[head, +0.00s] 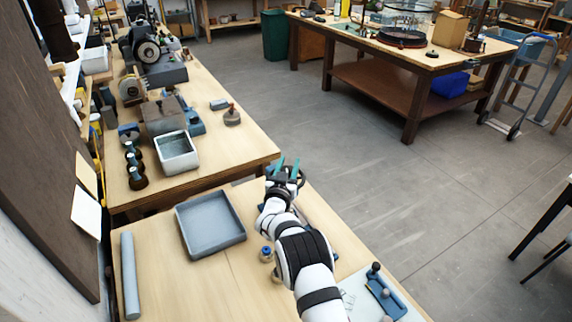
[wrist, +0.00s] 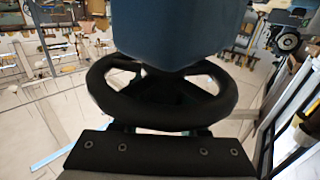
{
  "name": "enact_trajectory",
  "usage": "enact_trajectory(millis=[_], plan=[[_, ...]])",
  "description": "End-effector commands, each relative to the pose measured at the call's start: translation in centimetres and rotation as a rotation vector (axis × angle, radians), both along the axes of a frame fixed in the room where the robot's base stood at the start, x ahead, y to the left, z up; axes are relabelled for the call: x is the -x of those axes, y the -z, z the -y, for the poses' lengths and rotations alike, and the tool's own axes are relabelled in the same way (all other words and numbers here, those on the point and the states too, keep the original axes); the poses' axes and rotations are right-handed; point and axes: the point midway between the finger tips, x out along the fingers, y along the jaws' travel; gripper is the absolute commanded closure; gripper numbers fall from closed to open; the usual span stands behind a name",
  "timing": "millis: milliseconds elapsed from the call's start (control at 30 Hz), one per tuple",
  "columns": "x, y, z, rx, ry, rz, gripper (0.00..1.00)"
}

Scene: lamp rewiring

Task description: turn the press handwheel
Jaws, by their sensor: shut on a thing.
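The press handwheel (wrist: 165,112) is a black ring with dark spokes, filling the middle of the wrist view. A large blue-grey body (wrist: 180,30) stands in front of its upper part and hides some of the rim and hub. My gripper (head: 286,167), with teal fingers, is at the wheel near the bench's far right edge in the head view. It is shut on the handwheel. The fingers are mostly hidden behind the rim in the wrist view. In the head view my arm hides most of the press, and only a dark curve of the wheel (head: 300,178) shows.
A grey tray (head: 232,232) lies on the bench left of my arm, with a light grey cylinder (head: 130,275) farther left. A small blue-topped knob (head: 266,253) is close beside my arm. A blue fixture (head: 385,295) stands at front right. Floor is open beyond the bench.

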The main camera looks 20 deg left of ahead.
Motion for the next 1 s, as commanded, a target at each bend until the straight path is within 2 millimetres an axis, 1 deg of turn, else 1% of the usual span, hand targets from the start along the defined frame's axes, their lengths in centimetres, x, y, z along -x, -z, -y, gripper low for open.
enact_trajectory(millis=[200,500,733,1000], plan=[[0.0,-0.1,0.2,-0.003,0.156,0.004,1.0],[0.1,-0.1,0.8,-0.002,0.301,0.004,1.0],[0.1,-0.2,1.0,-0.002,0.348,0.004,1.0],[0.1,-0.2,1.0,-0.001,0.356,0.005,1.0]])
